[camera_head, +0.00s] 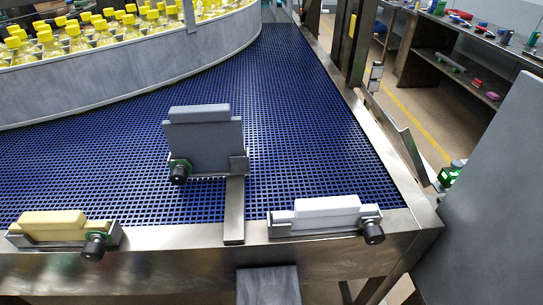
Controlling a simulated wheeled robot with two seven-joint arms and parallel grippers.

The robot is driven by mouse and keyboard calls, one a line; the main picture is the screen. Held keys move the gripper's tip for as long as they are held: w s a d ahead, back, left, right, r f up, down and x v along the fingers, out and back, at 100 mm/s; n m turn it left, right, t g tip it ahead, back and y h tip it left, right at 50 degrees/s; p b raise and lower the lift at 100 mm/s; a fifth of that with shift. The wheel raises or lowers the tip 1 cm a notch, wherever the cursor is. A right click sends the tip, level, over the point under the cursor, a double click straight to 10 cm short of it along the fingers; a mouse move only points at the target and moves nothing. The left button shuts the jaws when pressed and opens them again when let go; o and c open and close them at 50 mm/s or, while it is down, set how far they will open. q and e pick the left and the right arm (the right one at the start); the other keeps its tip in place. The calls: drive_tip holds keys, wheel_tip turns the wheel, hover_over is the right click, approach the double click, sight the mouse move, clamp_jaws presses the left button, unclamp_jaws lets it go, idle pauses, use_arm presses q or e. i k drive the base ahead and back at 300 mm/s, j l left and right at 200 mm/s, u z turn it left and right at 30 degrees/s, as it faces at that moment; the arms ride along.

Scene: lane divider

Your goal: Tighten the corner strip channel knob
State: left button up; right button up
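The channel at the table's front right corner (325,229) is a metal trough holding a white strip (327,212). Its black knob (373,232) sticks out at the right end towards me. A second channel (66,239) at the front left holds a yellow strip (52,224) and has a black knob (94,246) at its right end. A third holder, on a metal bar (234,210), carries an upright grey plate (205,147) with a black knob (179,174) at its left. How tight any knob is cannot be told. Neither gripper is in view.
The blue mesh conveyor (300,110) is mostly clear. A curved metal wall (130,65) holds back several yellow-capped bottles (100,30). A metal rail (170,270) edges the front. A large grey panel (500,200) stands at the right; shelves (440,65) stand behind.

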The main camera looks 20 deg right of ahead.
sight(374, 235)
drive_tip(key=k+l+z, duration=0.1)
drive_tip(key=l+z, duration=0.15)
drive_tip(key=z, duration=0.25)
drive_tip(key=k+l+z, duration=0.1)
drive_tip(key=l+z, duration=0.15)
drive_tip(key=z, duration=0.2)
